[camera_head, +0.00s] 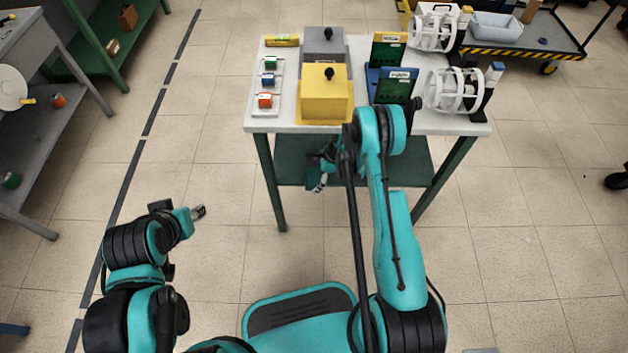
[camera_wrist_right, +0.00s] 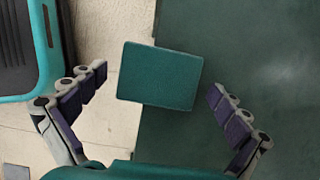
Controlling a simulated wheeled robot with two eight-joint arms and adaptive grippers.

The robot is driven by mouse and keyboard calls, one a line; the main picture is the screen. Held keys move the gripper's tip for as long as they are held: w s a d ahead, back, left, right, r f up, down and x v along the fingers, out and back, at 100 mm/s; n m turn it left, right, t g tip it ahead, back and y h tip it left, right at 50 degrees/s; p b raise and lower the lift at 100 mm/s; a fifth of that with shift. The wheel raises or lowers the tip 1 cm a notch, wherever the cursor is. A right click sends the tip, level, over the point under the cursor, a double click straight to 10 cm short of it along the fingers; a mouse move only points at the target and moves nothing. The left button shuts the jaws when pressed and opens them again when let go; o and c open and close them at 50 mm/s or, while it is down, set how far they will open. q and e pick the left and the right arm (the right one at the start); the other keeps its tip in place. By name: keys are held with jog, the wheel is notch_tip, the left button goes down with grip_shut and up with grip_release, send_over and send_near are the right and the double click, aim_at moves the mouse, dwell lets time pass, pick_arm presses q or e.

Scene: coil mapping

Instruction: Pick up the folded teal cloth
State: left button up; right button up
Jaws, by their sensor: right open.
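The folded teal cloth (camera_wrist_right: 160,76) shows in the right wrist view as a flat, nearly square block. It overlaps the edge between a dark green surface and the pale floor. My right gripper (camera_wrist_right: 157,84) is open, with one finger on each side of the cloth and visible gaps to both. I cannot tell how far beyond the fingertips the cloth lies. In the head view my right gripper (camera_head: 320,180) is low at the front of the table, by its lower shelf; the cloth is not clearly visible there. My left gripper (camera_head: 199,211) is at the lower left, away from the table.
The white table (camera_head: 425,124) holds a yellow box (camera_head: 325,95), a grey box (camera_head: 323,45), green and blue panels, white reels (camera_head: 452,90) and small coloured blocks. Its green lower shelf (camera_head: 395,160) is largely bare. A cart (camera_head: 535,45) stands at the back right. Floor lies open on both sides.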

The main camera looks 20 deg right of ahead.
jog(key=shift+r, duration=0.1)
jog(key=c, duration=1.1)
